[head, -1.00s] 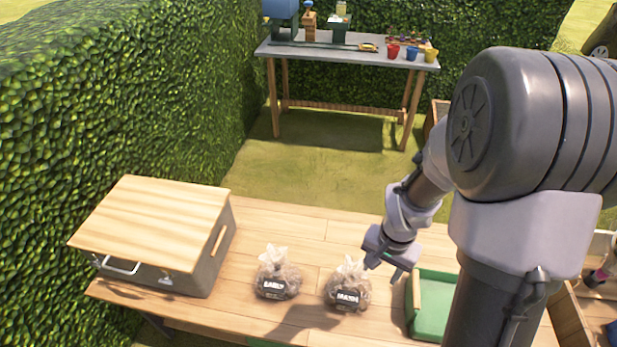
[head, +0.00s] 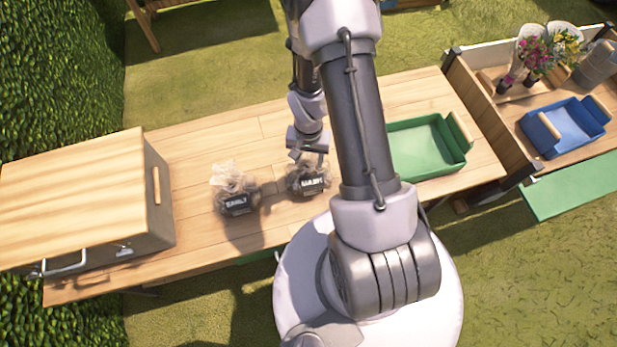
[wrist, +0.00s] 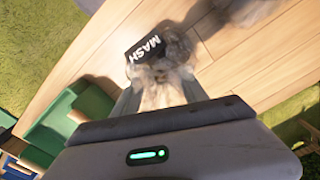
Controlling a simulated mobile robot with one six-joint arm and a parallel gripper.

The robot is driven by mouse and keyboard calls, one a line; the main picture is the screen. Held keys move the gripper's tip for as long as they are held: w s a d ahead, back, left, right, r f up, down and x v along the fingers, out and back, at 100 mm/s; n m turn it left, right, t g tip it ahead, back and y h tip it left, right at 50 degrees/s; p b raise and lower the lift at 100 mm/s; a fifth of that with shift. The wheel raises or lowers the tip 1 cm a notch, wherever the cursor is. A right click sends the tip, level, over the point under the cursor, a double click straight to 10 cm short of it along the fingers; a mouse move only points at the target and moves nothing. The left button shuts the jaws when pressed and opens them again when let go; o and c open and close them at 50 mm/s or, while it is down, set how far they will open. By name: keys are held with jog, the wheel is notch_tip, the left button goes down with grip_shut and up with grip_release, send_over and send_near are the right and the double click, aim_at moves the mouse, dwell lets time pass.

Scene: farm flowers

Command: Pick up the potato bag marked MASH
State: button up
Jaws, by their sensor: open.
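The potato bag marked MASH (head: 309,181) is a clear bag of brown potatoes with a black label, standing on the wooden table (head: 225,130). It also shows in the wrist view (wrist: 160,55), its label readable and its gathered top towards my gripper. My gripper (head: 308,152) is open, right at the top of this bag. In the wrist view the bag's top lies between the fingers (wrist: 160,95), and I cannot tell whether they touch it. A second bag (head: 235,196), its label seeming to read EARLY, stands just left of it.
A wooden-lidded box (head: 150,205) stands at the table's left end. A green tray (head: 428,147) is to the right. Beyond it are a blue tray (head: 564,127) and flowers (head: 540,55). A hedge (head: 60,60) borders the left.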

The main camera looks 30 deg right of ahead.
notch_tip(320, 180, down, 2)
jog(key=shift+r, duration=0.1)
grip_shut()
dwell(1.4)
